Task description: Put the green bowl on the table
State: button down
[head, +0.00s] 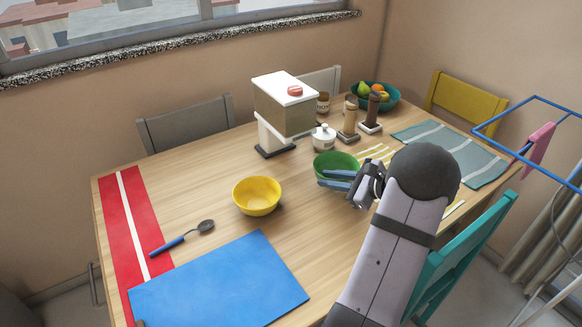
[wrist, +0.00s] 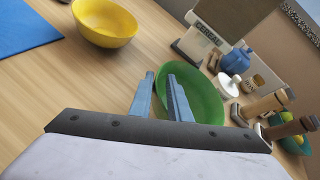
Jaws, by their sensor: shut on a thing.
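The green bowl (head: 335,162) is upright over the right-middle part of the wooden table (head: 215,262), right of the yellow bowl (head: 257,195). My gripper (head: 331,179) is shut on the near rim of the green bowl, with its blue fingers close together. In the wrist view the fingers (wrist: 160,77) meet the left rim of the green bowl (wrist: 204,98). I cannot tell whether its base touches the table. My arm and fingers hide part of its near side.
A cereal dispenser (head: 284,110) stands behind the green bowl, with a white pot (head: 323,138) and mills (head: 349,120) beside it. A fruit bowl (head: 386,104) is farther back. A blue mat (head: 220,280) and a spoon (head: 182,238) lie left. A teal chair (head: 462,255) stands at right.

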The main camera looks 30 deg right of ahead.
aim_at(318, 172)
jog(key=w+a, duration=0.1)
jog(key=w, duration=0.4)
jog(key=w+a+p, duration=0.1)
jog(key=w+a, duration=0.1)
jog(key=w, duration=0.3)
jog(key=w+a+p, duration=0.1)
jog(key=w, duration=0.4)
jog(key=shift+a, duration=0.2)
jog(key=shift+f+p, duration=0.35)
jog(key=shift+f, duration=1.35)
jog(key=c, duration=1.6)
grip_release()
jog(key=shift+s+f, duration=0.1)
jog(key=shift+f, duration=0.05)
jog(key=shift+c, duration=0.2)
jog(key=b+v, duration=0.1)
jog(key=v, duration=1.1)
